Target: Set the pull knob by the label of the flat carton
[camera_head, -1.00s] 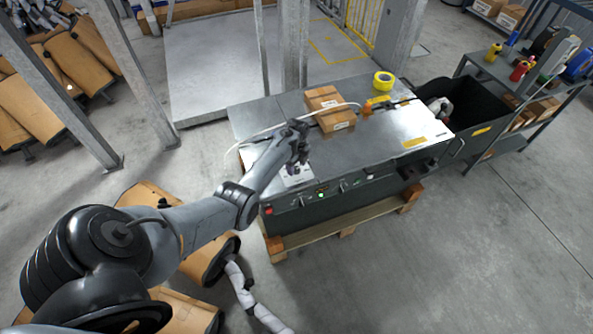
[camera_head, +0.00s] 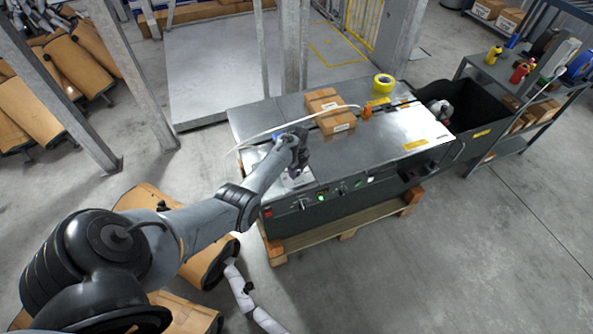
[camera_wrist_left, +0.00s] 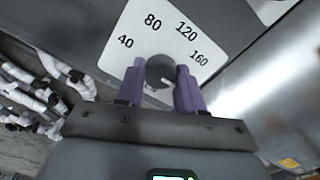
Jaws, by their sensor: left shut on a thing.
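A round dark knob (camera_wrist_left: 159,69) sits on a white dial plate (camera_wrist_left: 190,32) marked 40, 80, 120 and 160, in the left wrist view. My left gripper (camera_wrist_left: 161,78) has its purple fingers on either side of the knob, shut on it. In the head view the left gripper (camera_head: 299,166) is at the near left end of the grey machine, hiding the knob. The brown flat carton (camera_head: 324,103) lies on the machine top. Its white label (camera_head: 341,128) is too small to read. I cannot tell where the knob points. My right gripper is not in view.
The grey machine (camera_head: 385,135) has a front panel with small switches and lights. A black bin (camera_head: 462,108) stands at the right end. Brown mufflers (camera_head: 205,262) lie below my arm.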

